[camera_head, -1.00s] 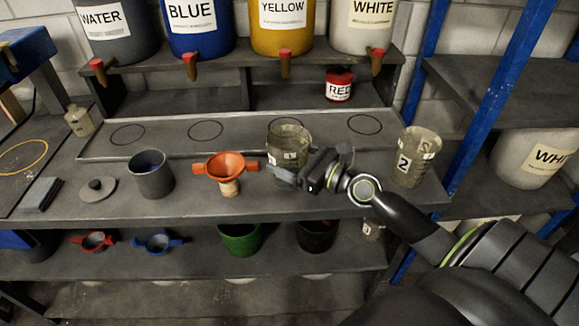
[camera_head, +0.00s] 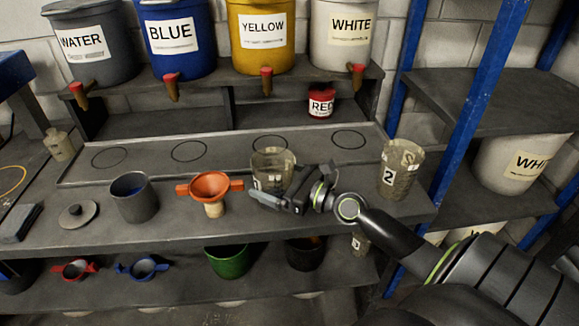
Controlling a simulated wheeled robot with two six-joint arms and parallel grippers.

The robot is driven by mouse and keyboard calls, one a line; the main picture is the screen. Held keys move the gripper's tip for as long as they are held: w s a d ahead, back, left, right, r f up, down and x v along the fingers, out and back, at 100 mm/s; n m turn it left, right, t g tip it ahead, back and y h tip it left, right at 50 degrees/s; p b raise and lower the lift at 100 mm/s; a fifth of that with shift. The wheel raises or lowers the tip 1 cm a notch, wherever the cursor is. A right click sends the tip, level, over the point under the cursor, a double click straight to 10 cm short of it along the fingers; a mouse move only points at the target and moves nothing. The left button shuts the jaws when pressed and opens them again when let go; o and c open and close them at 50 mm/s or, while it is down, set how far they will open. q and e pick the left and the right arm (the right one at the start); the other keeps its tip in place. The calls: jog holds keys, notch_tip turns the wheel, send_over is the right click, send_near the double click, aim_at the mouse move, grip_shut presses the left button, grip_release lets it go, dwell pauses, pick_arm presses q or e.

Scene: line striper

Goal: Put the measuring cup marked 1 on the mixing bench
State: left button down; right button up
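The measuring cup marked 1 (camera_head: 272,166) is a clear, brownish cup with a white label on its left front. It is near the front of the grey bench (camera_head: 330,212), right of the orange funnel. My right gripper (camera_head: 270,199) reaches in from the right at the cup's lower front. It appears shut on the cup, one finger across the front; the other finger is hidden. The cup looks upright, but whether its base touches the bench is hidden. My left gripper is not in view.
The measuring cup marked 2 (camera_head: 402,168) stands at right. The orange funnel (camera_head: 210,187), a dark grey pot (camera_head: 134,197) and a lid (camera_head: 78,214) stand to the left. A raised strip with ringed spots (camera_head: 225,150) runs behind. A blue post (camera_head: 470,120) rises at right.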

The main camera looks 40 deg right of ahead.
jog(key=b+v, duration=0.1)
jog(key=v, duration=0.1)
jog(key=b+v, duration=0.1)
jog(key=v, duration=0.1)
jog(key=b+v, duration=0.1)
jog(key=v, duration=0.1)
jog(key=shift+s+f+b, duration=0.1)
jog(key=shift+f+b, duration=0.15)
jog(key=shift+b, duration=0.05)
jog(key=shift+s+d+b, duration=0.3)
jog(key=shift+d+b, duration=0.1)
jog(key=shift+b, duration=0.3)
jog(key=shift+s+d+b, duration=0.2)
jog(key=shift+s+b, duration=0.2)
jog(key=shift+b, duration=0.3)
jog(key=shift+s+b, duration=0.55)
jog(key=shift+b, duration=0.45)
jog(key=shift+s+d+r+p, duration=0.1)
jog(key=shift+s+r+p, duration=0.15)
jog(key=shift+p, duration=0.05)
jog(key=shift+s+d, duration=0.25)
jog(key=shift+s, duration=0.1)
jog(key=shift+s+d+p, duration=0.15)
jog(key=shift+s+p, duration=0.2)
jog(key=shift+s, duration=0.35)
jog(key=shift+s, duration=0.1)
